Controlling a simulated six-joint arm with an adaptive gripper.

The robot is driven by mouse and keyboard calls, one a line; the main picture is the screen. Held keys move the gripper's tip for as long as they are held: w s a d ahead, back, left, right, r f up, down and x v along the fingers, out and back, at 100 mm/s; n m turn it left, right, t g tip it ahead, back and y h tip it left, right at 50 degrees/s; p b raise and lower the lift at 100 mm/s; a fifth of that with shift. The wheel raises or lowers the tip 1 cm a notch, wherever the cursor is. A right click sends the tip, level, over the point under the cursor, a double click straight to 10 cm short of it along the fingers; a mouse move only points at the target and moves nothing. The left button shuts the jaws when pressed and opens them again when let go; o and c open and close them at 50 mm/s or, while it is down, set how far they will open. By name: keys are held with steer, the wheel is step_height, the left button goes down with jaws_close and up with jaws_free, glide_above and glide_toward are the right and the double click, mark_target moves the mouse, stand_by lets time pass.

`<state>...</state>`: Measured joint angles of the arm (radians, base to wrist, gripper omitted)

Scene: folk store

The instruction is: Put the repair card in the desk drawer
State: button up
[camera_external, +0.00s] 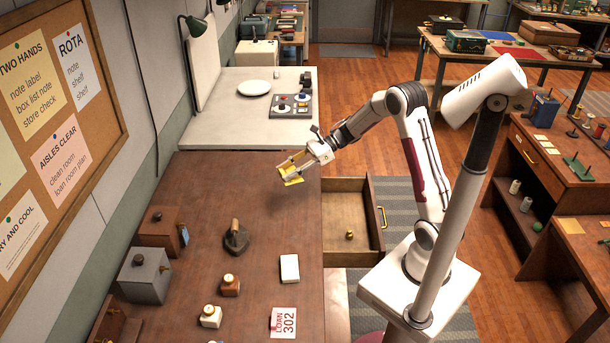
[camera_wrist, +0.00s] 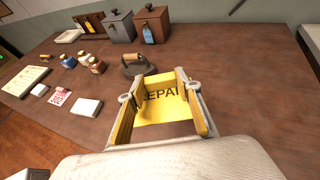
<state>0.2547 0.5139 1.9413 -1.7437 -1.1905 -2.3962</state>
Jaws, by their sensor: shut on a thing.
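The repair card is yellow. It shows in the wrist view (camera_wrist: 165,108) with dark letters reading "EPAI", the rest hidden by the fingers. My gripper (camera_wrist: 163,112) is shut on the card. In the external view my gripper (camera_external: 291,171) holds the repair card (camera_external: 293,181) above the far right part of the brown desk. The desk drawer (camera_external: 346,234) is pulled out on the desk's right side, below and to the right of my gripper. A small brass-coloured object (camera_external: 349,235) lies inside it, and most of its floor is bare.
On the desk (camera_external: 200,250) are a flat iron (camera_external: 236,238), a white block (camera_external: 289,268), a "LOAN 302" card (camera_external: 284,322), small bottles (camera_external: 230,285), a grey box (camera_external: 144,275) and a brown box (camera_external: 160,228). The desk surface beneath my gripper is clear.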

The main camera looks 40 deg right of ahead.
steer(key=w+a+n+g+y, duration=0.1)
steer(key=a+n+g, duration=0.45)
steer(key=a, duration=2.15)
steer(key=s+a+n+g, duration=0.15)
steer(key=s+a, duration=0.25)
steer(key=a, duration=0.4)
steer(key=s+a+n+g+h, duration=0.15)
steer(key=s+a, duration=0.25)
steer(key=a, duration=0.5)
steer(key=s+a+g+y, duration=0.1)
steer(key=s+a+g, duration=0.1)
steer(key=s+a, duration=0.45)
steer(key=shift+t+h, duration=0.25)
steer(key=f, duration=0.1)
steer(key=w+a+f, duration=0.1)
steer(key=f, duration=0.1)
steer(key=w+f, duration=0.1)
steer(key=f, duration=0.1)
steer(key=shift+a+f, duration=0.1)
steer(key=shift+a, duration=0.15)
steer(key=shift+n, duration=0.25)
steer(key=shift+f, duration=3.1)
